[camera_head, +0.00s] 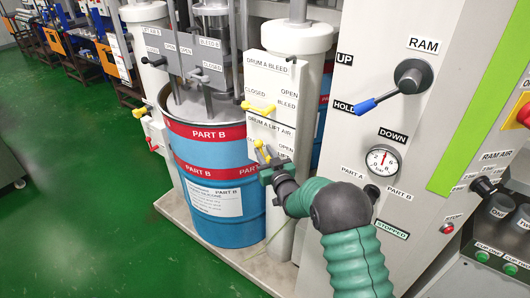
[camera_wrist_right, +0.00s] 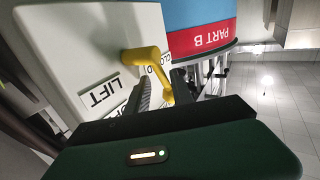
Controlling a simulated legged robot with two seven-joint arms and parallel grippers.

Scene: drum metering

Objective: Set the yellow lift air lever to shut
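The yellow lift air lever (camera_head: 262,150) is on the white DRUM A LIFT AIR panel, in front of the blue drum. It also shows in the right wrist view (camera_wrist_right: 146,57), with its arm reaching down between my fingers. My right gripper (camera_head: 266,161) is at the lever and partly covers it and the labels. In the right wrist view the right gripper (camera_wrist_right: 163,88) has its fingers apart, one on each side of the lever, with a small gap on the left side. My left gripper is not in view.
Another yellow lever (camera_head: 258,107) sits just above, on the bleed panel (camera_head: 274,85). The blue PART B drum (camera_head: 214,165) stands close on the left. The grey control cabinet (camera_head: 420,140) with a blue-handled ram lever (camera_head: 378,101) is on the right. Green floor (camera_head: 80,200) is open at left.

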